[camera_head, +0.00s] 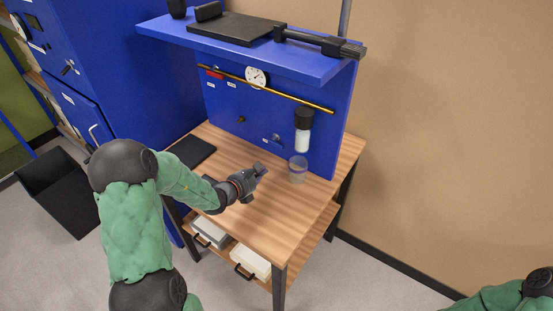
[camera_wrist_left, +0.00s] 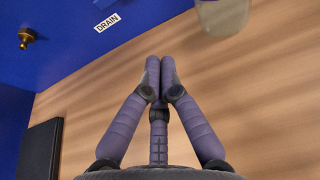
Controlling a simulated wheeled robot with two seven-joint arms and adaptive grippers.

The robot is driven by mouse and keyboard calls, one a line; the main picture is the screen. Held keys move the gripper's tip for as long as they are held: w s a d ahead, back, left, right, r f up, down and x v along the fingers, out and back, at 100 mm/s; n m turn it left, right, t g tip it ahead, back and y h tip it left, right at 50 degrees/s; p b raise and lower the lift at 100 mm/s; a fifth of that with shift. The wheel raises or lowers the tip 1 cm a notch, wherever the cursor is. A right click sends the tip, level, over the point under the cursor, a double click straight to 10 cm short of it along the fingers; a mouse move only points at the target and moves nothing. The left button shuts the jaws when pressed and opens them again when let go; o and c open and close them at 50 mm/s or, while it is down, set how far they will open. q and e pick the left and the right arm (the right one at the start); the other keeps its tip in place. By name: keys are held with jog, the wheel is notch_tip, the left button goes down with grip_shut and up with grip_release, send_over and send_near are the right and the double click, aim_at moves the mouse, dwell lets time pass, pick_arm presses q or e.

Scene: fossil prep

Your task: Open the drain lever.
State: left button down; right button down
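A small brass fitting (camera_head: 241,119) sticks out of the blue back panel (camera_head: 225,108), above the wooden table. A brass fitting also shows at the upper left of the left wrist view (camera_wrist_left: 26,38), with a white DRAIN label (camera_wrist_left: 107,23) to its right. I cannot tell its lever position. A second small fitting (camera_head: 277,137) sits further right on the panel. My left gripper (camera_head: 261,172) is over the table, in front of the panel and apart from both fittings. In the left wrist view its fingertips (camera_wrist_left: 160,70) meet with nothing seen between them. My right gripper is out of view.
A clear cup (camera_head: 298,170) stands under a black-capped white cylinder (camera_head: 303,130), right of my left gripper. A long brass rod (camera_head: 290,95) and a dial gauge (camera_head: 256,76) are higher. A blue shelf (camera_head: 305,66) overhangs. A dark flat pad (camera_head: 190,151) lies left.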

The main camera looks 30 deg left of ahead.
aim_at(276, 170)
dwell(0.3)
pick_arm(q)
jog(key=b+x, duration=0.2)
jog(key=x, duration=0.7)
jog(key=shift+w+f+b, duration=0.2)
jog(key=shift+w+b, duration=0.05)
jog(key=shift+b, duration=0.15)
jog(key=r, duration=0.2)
jog(key=shift+w+r, duration=0.25)
jog(key=shift+r, duration=0.75)
jog(key=shift+d+r+p, duration=0.1)
jog(key=shift+r+p, duration=0.05)
jog(key=shift+p, duration=0.25)
jog(key=shift+r+n, duration=0.1)
jog(key=shift+n, duration=0.2)
